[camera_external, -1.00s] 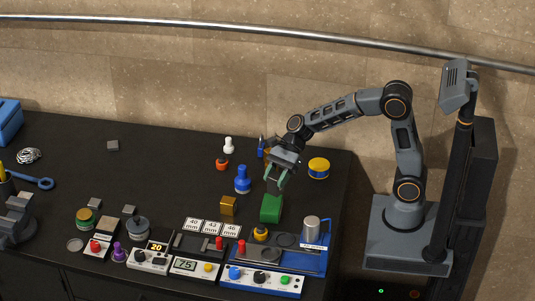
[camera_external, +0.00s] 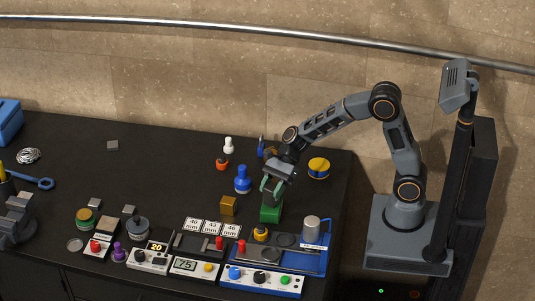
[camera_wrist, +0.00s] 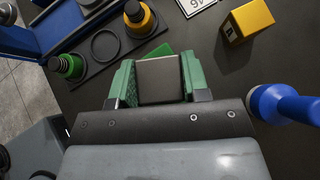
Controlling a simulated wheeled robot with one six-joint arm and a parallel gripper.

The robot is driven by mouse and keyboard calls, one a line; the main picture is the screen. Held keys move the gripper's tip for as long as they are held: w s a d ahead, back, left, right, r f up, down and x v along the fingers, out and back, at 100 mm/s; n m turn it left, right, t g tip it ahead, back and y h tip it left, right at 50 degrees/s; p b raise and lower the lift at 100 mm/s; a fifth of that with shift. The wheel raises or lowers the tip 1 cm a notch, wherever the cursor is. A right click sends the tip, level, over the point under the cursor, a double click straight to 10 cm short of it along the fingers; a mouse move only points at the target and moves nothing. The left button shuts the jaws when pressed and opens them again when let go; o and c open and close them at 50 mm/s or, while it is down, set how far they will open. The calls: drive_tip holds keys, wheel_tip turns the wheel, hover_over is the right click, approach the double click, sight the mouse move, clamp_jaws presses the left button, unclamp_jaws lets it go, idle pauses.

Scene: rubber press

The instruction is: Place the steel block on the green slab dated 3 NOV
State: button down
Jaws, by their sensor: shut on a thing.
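My gripper (camera_external: 271,194) is low over the green slab (camera_external: 271,213) near the right part of the bench. In the wrist view its two green fingers are shut on a grey steel block (camera_wrist: 160,79), which lies flat between them. A corner of the green slab shows just beyond the block, below it. In the external view the fingers hide the block and the slab's top, so I cannot tell whether block and slab touch. No date is readable on the slab.
A yellow block (camera_external: 229,206) stands left of the slab, and a blue bottle-shaped piece (camera_external: 243,181) behind it. An orange-yellow knob (camera_external: 261,233) and the blue press station (camera_external: 318,262) are in front. A yellow tin (camera_external: 319,168) stands behind right.

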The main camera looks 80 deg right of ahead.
drive_tip(key=c, duration=0.6)
unclamp_jaws()
drive_tip(key=shift+f, duration=0.1)
drive_tip(key=shift+d+r, duration=0.25)
drive_tip(key=shift+r, duration=0.1)
drive_tip(key=v, duration=1.1)
drive_tip(key=s+d+f+n+h, duration=0.1)
drive_tip(key=s+d+n+h, duration=0.1)
drive_tip(key=s+n+h, duration=0.7)
drive_tip(key=shift+s+f+n+h, duration=0.4)
drive_tip(key=shift+s+n, duration=3.45)
drive_tip(key=shift+n, duration=3.05)
